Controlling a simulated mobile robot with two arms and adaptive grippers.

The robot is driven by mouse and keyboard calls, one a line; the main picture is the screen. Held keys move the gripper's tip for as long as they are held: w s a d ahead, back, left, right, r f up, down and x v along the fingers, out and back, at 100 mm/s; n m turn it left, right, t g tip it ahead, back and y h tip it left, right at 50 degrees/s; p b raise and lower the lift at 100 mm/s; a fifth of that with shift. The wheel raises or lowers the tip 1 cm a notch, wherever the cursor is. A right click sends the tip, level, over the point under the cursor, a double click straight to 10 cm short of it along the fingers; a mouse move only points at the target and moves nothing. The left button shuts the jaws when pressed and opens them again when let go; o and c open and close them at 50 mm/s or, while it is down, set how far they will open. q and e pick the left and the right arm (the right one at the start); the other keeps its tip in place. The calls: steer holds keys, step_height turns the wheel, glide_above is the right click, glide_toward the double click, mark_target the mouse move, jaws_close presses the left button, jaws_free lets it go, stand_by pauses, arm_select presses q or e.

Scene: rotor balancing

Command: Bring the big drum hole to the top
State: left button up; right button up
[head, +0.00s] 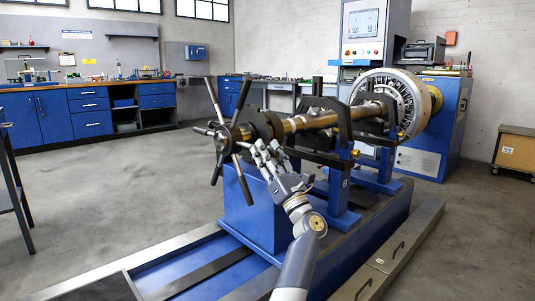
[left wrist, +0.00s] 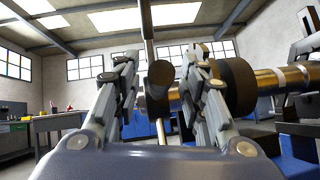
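A bladed rotor lies along a blue balancing machine, with the big white drum (head: 405,100) at its far end. Dark slots ring the drum's face; I cannot single out one big hole. At the near end is a dark hub with several spokes, the spoked handwheel (head: 232,136). My left gripper (head: 262,152) is just right of the hub. In the left wrist view its fingers (left wrist: 158,85) stand apart, with a dark round spoke end or hub part (left wrist: 160,78) showing between them; I see no clear contact. My right gripper is not in view.
The rotor shaft (head: 315,121) rests in dark supports on blue pedestals (head: 343,188). A control cabinet (head: 365,35) with a screen stands behind. Blue workbenches (head: 75,112) line the back wall.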

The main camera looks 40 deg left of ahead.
arm_select(q)
steer(key=v, duration=1.2)
stand_by(0.6)
